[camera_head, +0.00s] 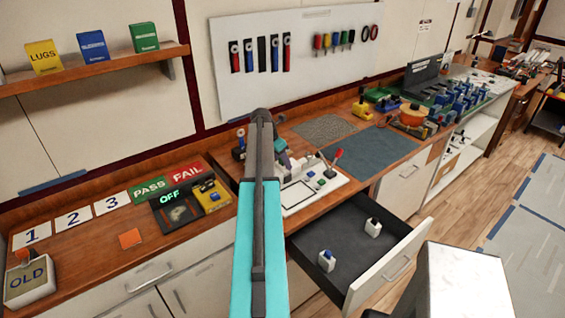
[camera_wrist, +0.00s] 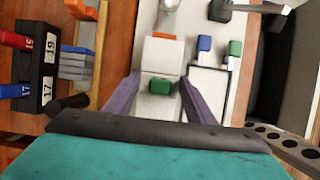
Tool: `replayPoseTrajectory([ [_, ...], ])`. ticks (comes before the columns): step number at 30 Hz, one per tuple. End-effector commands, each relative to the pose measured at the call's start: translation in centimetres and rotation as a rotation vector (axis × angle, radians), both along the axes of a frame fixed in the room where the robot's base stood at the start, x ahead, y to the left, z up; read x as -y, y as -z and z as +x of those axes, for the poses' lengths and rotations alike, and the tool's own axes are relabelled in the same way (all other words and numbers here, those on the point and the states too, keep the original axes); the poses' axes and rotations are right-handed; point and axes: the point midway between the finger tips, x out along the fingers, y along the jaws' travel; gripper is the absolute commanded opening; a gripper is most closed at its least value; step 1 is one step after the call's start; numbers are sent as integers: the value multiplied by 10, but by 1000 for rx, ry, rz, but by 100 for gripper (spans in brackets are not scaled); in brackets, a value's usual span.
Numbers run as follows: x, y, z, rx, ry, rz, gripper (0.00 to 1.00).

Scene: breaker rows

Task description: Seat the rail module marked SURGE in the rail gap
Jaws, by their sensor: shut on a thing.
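My gripper (camera_wrist: 161,80) is shut on a white rail module with a green part (camera_wrist: 160,88), between its two purple jaws in the wrist view. I cannot read any SURGE marking on it. Another white block (camera_wrist: 163,50) with an orange edge lies just beyond the held module in the wrist view. Blue-topped (camera_wrist: 204,50) and green-topped (camera_wrist: 234,50) pieces stand to its right. The rail gap is not clear to me.
An open drawer (camera_head: 295,243) holds a blue-topped module (camera_head: 327,261) and a black-topped module (camera_head: 373,227). A red-knobbed lever (camera_head: 337,156) stands on the board. A numbered dark block (camera_wrist: 42,65) is at the wrist view's left.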

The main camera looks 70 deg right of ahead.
Motion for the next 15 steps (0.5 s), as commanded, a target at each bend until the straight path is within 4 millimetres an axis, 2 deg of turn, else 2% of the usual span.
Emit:
replayPoseTrajectory([
  [9,0,3,-1,0,1,0,21],
  [10,0,3,-1,0,1,0,55],
  [12,0,2,-1,0,1,0,66],
  [15,0,2,-1,0,1,0,68],
])
